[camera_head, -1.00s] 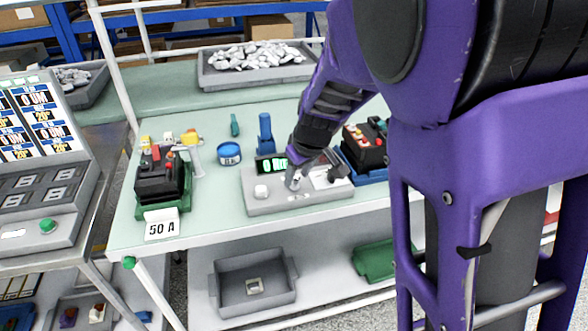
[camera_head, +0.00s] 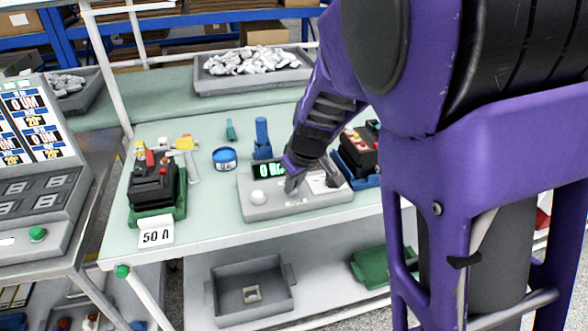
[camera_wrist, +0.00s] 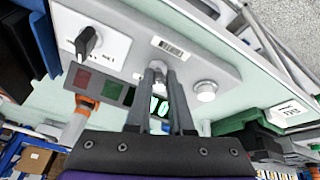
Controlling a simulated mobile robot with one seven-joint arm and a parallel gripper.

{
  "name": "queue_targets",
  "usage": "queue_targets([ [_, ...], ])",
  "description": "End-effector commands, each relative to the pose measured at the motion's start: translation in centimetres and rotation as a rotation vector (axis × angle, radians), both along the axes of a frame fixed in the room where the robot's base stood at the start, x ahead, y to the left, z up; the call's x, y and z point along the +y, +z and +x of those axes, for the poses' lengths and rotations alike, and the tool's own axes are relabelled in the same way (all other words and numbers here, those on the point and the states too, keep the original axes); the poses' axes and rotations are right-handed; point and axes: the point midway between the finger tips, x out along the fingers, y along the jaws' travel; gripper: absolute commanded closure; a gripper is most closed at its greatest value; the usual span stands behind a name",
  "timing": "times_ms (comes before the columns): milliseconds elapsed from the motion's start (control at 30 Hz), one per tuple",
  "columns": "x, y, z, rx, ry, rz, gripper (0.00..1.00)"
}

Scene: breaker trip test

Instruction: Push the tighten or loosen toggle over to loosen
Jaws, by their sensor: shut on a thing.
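The control box (camera_head: 262,210) is a light grey tester with a green-lit display, a white button and a black knob on a white plate. My gripper (camera_head: 292,186) reaches down to its top, between button and knob. In the wrist view, the two dark fingers of my gripper (camera_wrist: 170,74) are close together around a small silver toggle (camera_wrist: 180,63) on the box face. Its lever is mostly hidden by the fingers, so I cannot tell which way it leans. The tighten and loosen markings are not readable.
The white button (camera_wrist: 206,91) and the black knob (camera_wrist: 88,42) flank the fingers. A blue upright tool (camera_head: 263,138) stands behind the box. A black breaker (camera_head: 153,188) in a green holder stands left, another (camera_head: 360,150) right. The bench between left breaker and box is clear.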

Motion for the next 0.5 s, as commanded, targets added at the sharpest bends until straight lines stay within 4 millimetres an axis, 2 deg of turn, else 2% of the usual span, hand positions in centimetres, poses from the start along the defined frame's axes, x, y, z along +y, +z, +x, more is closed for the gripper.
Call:
queue_targets([
  [267,-0.05,0.29,0.20,0.022,0.000,-0.009,1.00],
  [500,0.04,0.88,0.74,0.137,-0.002,-0.042,1.00],
])
